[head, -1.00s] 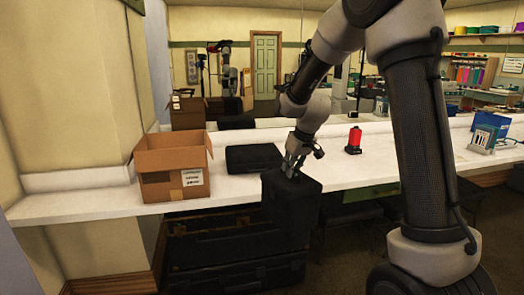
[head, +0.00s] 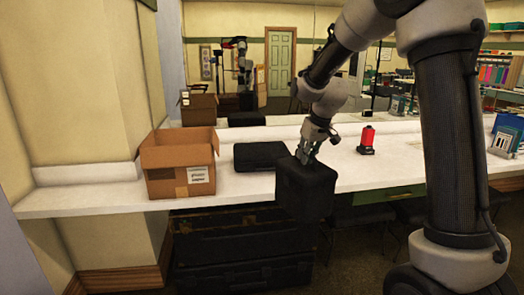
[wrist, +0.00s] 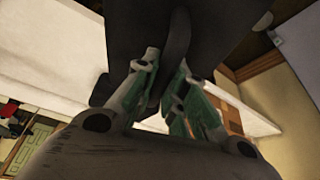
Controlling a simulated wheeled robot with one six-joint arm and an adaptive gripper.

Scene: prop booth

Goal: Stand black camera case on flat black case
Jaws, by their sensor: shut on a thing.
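My gripper (head: 308,150) is shut on the top of the black camera case (head: 305,190), which hangs roughly upright in front of the white counter's front edge. In the wrist view the camera case (wrist: 190,25) fills the upper middle, with the fingers of my gripper (wrist: 175,75) on its strap or handle; the exact grip is hard to make out. The flat black case (head: 258,155) lies on the counter, left of and behind the held case. The two are apart.
An open cardboard box (head: 180,165) stands on the white counter (head: 100,195) left of the flat case. A red and black object (head: 367,140) stands to the right. Large black trunks (head: 240,250) sit beneath the counter. A mirror (head: 300,60) runs behind it.

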